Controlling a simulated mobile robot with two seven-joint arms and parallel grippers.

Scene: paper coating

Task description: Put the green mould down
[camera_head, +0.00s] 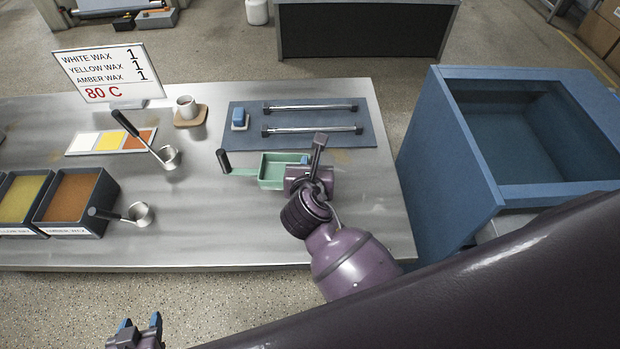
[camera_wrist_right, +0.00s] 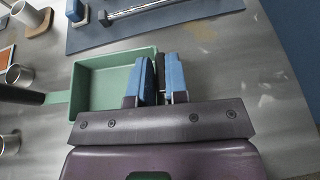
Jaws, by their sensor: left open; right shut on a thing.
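The green mould (camera_head: 270,182) is a shallow open tray with a dark handle on its left, just in front of the blue mat. It also shows in the right wrist view (camera_wrist_right: 95,88), with its inside empty. My right gripper (camera_head: 305,160) is shut at the mould's right end; its blue fingers (camera_wrist_right: 160,72) also show in the wrist view, with a dark part between them. The mould looks level; I cannot tell whether its base touches the table. My left gripper (camera_head: 139,324) is open and empty, below the table's front edge.
The blue mat (camera_head: 310,138) carries two metal bars and a blue block. Two ladles (camera_head: 168,156) (camera_head: 138,213), a cup (camera_head: 187,107), colour swatches (camera_head: 110,141) and wax trays (camera_head: 75,195) stand left. A blue bin (camera_head: 450,160) stands right. The steel table (camera_head: 220,225) is clear in front.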

